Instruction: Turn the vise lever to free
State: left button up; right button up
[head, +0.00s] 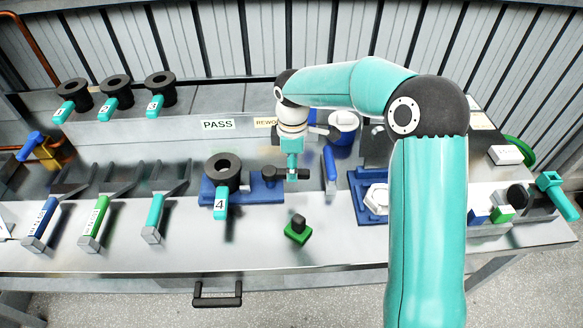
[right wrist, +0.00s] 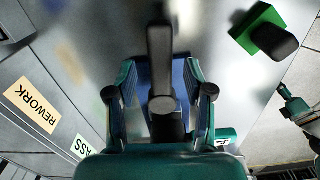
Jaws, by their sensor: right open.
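The vise has a blue base (head: 262,190) on the steel bench. A dark ring part (head: 222,168) with a teal tag marked 4 sits at its left. The vise lever (right wrist: 160,52) is a dark grey bar with a round end, seen in the right wrist view between the spread fingers of my right gripper (right wrist: 162,88). In the head view my right gripper (head: 292,174) points down over the vise's right end. It is open; I cannot tell whether a finger touches the lever. A teal and black part at the wrist view's right edge may be my left arm; its jaws are not clear.
A green block with a black knob (head: 297,230) stands in front of the vise. A blue handle (head: 330,168) rises to the right. Several ring parts with teal tags (head: 116,88) sit on the back ledge. Holders (head: 95,225) stand at left. The front middle is mostly clear.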

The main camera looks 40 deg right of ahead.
jog(key=shift+f, duration=0.75)
jog(key=shift+w, duration=0.1)
grip_shut()
